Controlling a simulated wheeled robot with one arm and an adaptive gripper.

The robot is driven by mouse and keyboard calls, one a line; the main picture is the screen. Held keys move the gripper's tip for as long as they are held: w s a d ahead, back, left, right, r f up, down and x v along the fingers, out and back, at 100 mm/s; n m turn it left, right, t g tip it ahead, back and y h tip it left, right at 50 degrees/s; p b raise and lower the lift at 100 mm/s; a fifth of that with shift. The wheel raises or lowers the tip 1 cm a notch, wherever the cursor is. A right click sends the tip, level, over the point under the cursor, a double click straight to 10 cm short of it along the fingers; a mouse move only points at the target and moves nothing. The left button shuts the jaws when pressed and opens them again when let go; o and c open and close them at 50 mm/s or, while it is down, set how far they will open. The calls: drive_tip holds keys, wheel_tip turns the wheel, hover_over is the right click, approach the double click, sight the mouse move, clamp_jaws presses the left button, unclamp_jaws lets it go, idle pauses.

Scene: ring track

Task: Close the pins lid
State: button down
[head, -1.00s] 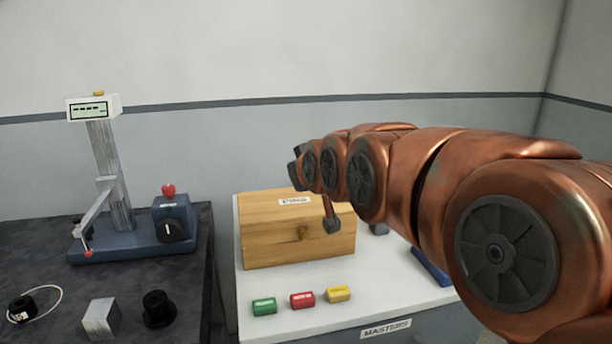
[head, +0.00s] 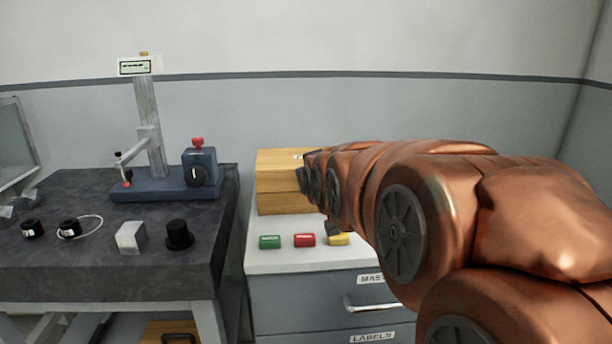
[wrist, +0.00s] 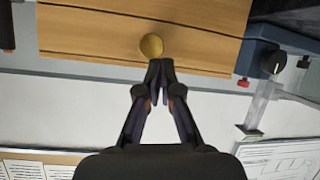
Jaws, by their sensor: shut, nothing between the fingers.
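The wooden box (head: 284,203) stands at the back of the white-topped cabinet in the head view, its right side hidden by my arm. A line runs across its front; I cannot tell whether the lid is fully down. Its label is mostly covered. In the wrist view, which looks upside down, a wooden panel (wrist: 90,30) with a round brass knob (wrist: 151,46) fills the top. My gripper (wrist: 160,68) is shut and empty, its fingertips close to the knob; contact is unclear. In the head view my gripper (head: 304,178) overlaps the box's right part.
Green (head: 270,242), red (head: 304,240) and yellow (head: 339,239) blocks lie along the cabinet top's front. A dark bench (head: 110,265) at left carries a gauge stand (head: 150,150), a metal block (head: 131,237) and black parts. A drawer handle (head: 365,305) sticks out below.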

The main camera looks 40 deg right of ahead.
drive_tip(key=shift+s+f+g, duration=0.15)
drive_tip(key=shift+s+f, duration=0.05)
drive_tip(key=shift+f, duration=0.45)
drive_tip(key=shift+s+f+g, duration=0.15)
drive_tip(key=shift+s+f, duration=0.05)
drive_tip(key=shift+f, duration=0.4)
drive_tip(key=shift+w+r, duration=0.15)
wheel_tip(320, 180, up, 10)
drive_tip(key=shift+r, duration=0.1)
